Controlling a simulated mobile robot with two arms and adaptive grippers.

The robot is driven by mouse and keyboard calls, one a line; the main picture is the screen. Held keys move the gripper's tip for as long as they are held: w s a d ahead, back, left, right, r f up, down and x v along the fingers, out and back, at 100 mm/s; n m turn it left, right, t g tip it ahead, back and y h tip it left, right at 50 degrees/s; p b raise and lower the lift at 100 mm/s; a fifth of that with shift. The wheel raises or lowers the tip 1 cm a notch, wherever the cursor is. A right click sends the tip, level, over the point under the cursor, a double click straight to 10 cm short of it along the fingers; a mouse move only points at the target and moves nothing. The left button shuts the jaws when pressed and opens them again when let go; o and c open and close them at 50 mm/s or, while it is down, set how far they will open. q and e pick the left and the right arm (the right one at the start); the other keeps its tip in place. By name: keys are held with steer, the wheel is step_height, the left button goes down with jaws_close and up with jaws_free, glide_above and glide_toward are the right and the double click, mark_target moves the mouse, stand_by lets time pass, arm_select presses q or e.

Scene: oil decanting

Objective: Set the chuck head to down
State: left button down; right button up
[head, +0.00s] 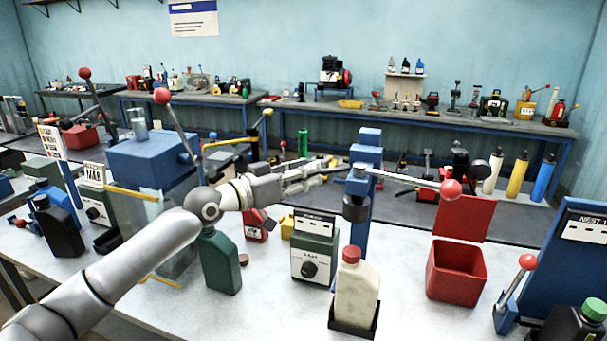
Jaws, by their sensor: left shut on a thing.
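The blue capping stand (369,150) rises behind the middle of the bench. Its dark chuck head (355,207) hangs above the cream bottle (356,287), with a visible gap over the red cap (351,254). The lever (405,179) runs right from the stand and ends in a red ball (451,189), tilted slightly down to the right. My left gripper (335,172) reaches in from the left and is shut at the lever's stand end. The exact contact is small and unclear. My right gripper is not in view.
A grey-green dial box (315,250) and a green bottle (220,262) stand left of the cream bottle. An open red bin (456,270) is to the right. A blue unit (155,158) with a raised lever stands behind my left arm.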

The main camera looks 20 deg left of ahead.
arm_select(q)
step_height(320, 180, down, 11)
steer(key=b, duration=1)
steer(key=shift+r, duration=0.15)
steer(key=c, duration=1)
jaws_free()
steer(key=shift+r, duration=0.1)
steer(key=shift+a, duration=0.1)
steer(key=shift+v, duration=5.95)
